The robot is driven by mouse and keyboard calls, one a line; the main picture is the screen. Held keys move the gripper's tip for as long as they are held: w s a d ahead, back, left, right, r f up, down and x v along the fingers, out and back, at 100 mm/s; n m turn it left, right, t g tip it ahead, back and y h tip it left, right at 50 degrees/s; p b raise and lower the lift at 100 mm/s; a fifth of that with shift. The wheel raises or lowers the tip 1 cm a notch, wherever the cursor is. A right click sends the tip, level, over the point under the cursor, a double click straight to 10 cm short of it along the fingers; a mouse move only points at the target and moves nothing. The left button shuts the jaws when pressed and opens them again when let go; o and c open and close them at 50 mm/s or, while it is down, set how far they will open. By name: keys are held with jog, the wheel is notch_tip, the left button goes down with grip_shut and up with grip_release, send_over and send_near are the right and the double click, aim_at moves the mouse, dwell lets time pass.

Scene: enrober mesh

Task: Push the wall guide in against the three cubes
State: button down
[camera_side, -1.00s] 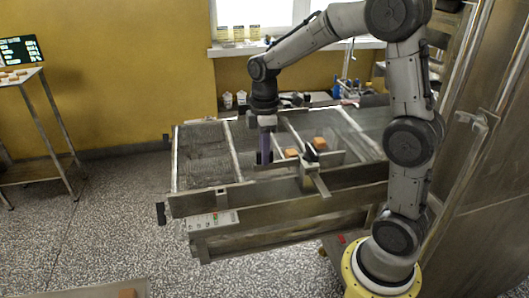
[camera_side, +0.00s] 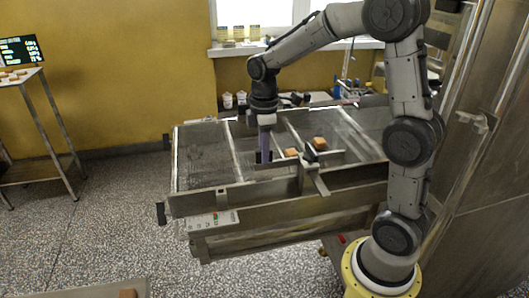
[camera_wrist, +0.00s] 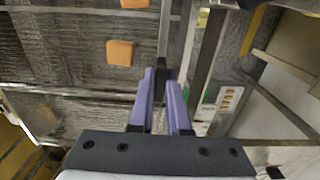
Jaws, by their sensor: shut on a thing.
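The wall guide (camera_wrist: 164,32) is a thin grey metal bar on the mesh belt. It also shows in the side view (camera_side: 284,164). My gripper (camera_wrist: 166,88) has its purple fingers shut on the dark end of the guide. In the side view my gripper (camera_side: 264,156) points down at the guide's left end. One orange cube (camera_wrist: 120,52) lies left of the guide in the wrist view, with a clear gap. Another cube (camera_wrist: 135,3) is cut by the top edge, closer to the guide. Two cubes show in the side view (camera_side: 291,152) (camera_side: 319,143); I cannot make out a third.
A dark clamp and bracket (camera_side: 309,170) stand on the near side rail (camera_side: 255,193), right of my gripper. A control panel (camera_side: 212,220) is on the machine's front. Cross bars span the belt (camera_side: 203,158). The left belt section is clear.

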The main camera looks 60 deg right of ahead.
jog(key=w+d, duration=0.4)
jog(key=shift+w+d+r, duration=0.1)
jog(key=shift+w+d, duration=0.25)
jog(key=shift+w, duration=0.05)
jog(key=c, duration=0.9)
grip_release()
notch_tip(320, 180, up, 14)
jog(key=shift+f, duration=0.15)
jog(key=shift+s, duration=0.1)
